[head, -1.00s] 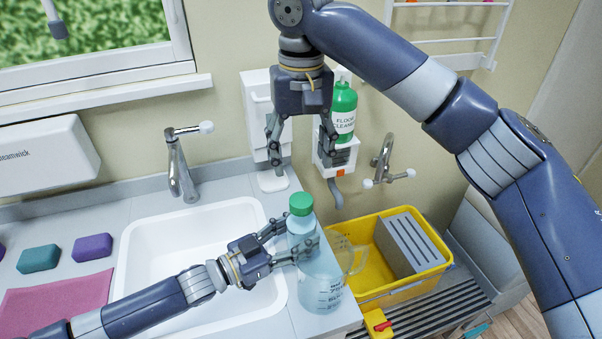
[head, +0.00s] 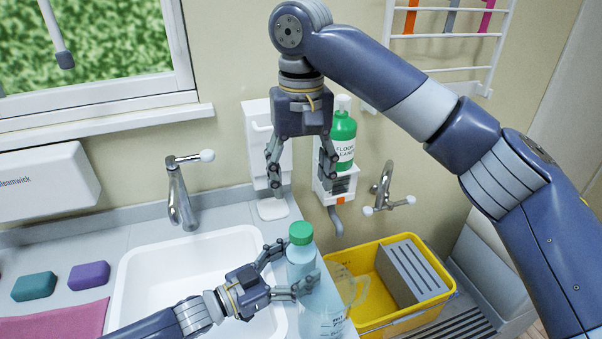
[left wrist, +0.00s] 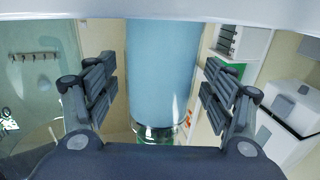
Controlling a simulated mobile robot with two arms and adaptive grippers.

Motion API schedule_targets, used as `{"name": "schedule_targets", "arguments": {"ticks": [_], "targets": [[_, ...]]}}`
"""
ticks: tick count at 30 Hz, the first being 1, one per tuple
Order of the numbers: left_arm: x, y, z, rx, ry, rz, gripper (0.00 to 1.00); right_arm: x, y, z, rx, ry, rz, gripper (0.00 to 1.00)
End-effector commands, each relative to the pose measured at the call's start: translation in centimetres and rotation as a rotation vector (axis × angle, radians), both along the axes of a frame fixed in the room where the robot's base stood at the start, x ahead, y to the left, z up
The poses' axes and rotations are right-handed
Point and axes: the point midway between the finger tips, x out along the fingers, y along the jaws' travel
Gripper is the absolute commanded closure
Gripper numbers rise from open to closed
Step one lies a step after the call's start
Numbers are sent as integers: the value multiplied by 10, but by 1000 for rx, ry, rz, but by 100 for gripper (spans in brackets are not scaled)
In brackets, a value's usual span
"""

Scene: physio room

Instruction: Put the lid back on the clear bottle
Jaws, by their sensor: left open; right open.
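The clear bottle (head: 301,270) with pale blue contents stands upright at the right edge of the sink counter. A green lid (head: 301,233) sits on its top; whether it is tightened cannot be told. My left gripper (head: 288,269) is open, with its fingers on either side of the bottle's upper part. In the left wrist view the bottle (left wrist: 160,75) stands between the spread fingers (left wrist: 160,92), with gaps on both sides. My right gripper (head: 301,182) is open and empty, pointing down above the lid.
A green floor cleaner bottle (head: 344,142) hangs in a wall holder behind my right gripper. A clear jug (head: 352,288) stands right of the bottle, before a yellow bucket (head: 440,294). The white sink (head: 140,285) lies left. Taps (head: 180,200) (head: 385,185) stand behind.

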Motion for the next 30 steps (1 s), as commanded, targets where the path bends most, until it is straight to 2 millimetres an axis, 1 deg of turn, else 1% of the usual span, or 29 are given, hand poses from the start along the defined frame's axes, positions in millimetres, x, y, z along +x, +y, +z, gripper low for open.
{"name": "schedule_targets", "arguments": {"ticks": [5, 12, 18, 24, 30], "targets": [[-12, 21, -1, 3, 2, 2, 24, 0, 0, 0, 0, 0, 0, 40], [-41, 65, -2, 4, 4, 2, 24, 0, 0, 0, 0, 0, 0, 40], [-58, 90, -1, 2, 1, 2, 24, 0, 0, 0, 0, 0, 0, 40], [-64, 99, 0, 0, -1, 0, 24, 0, 0, 0, 0, 0, 0, 40], [-64, 99, 0, -1, -1, 0, 24, 0, 0, 0, 0, 0, 0, 40]]}}
